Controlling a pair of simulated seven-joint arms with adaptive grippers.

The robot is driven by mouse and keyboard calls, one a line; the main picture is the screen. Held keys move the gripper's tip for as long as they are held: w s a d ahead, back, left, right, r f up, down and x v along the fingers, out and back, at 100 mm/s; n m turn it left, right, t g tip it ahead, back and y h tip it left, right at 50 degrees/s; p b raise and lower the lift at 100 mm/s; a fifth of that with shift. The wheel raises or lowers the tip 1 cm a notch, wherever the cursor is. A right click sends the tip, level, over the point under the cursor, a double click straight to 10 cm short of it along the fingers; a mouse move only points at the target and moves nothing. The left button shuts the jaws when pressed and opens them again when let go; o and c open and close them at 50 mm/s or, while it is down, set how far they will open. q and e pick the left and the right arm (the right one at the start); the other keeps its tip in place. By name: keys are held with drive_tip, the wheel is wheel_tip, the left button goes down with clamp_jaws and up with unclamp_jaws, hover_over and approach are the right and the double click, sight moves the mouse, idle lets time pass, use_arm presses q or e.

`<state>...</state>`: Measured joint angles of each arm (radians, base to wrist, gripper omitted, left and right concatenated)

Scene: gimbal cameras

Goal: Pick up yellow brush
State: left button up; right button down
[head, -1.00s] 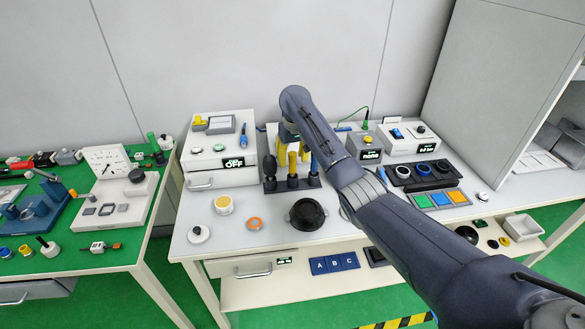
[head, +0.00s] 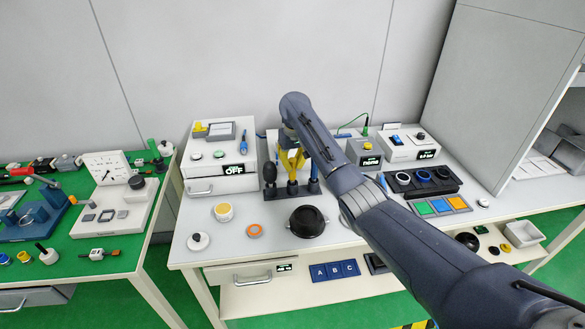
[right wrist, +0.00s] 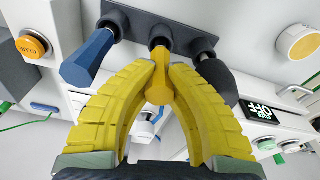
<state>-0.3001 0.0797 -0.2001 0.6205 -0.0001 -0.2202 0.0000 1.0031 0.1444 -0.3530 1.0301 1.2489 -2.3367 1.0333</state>
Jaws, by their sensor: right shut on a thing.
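The yellow brush (right wrist: 158,88) stands in the middle slot of a dark rack (right wrist: 190,28), seen handle-on in the right wrist view. My right gripper (right wrist: 160,78) has yellow ribbed fingers and is shut on its handle. A blue-handled tool (right wrist: 88,57) and a black-handled tool (right wrist: 218,78) stand on either side of it in the same rack. In the head view the right gripper (head: 292,161) is at the rack (head: 290,191); its yellow fingers largely hide the brush there. My left gripper is not in view.
A white box with an OFF display (head: 222,160) stands left of the rack. A black round pot (head: 307,221) and an orange ring (head: 254,230) lie in front. A box with a yellow button (head: 367,150) stands to the right.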

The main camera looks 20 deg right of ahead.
wheel_tip(320, 180, up, 20)
idle(0.8)
drive_tip(key=shift+f, duration=0.1)
idle(2.2)
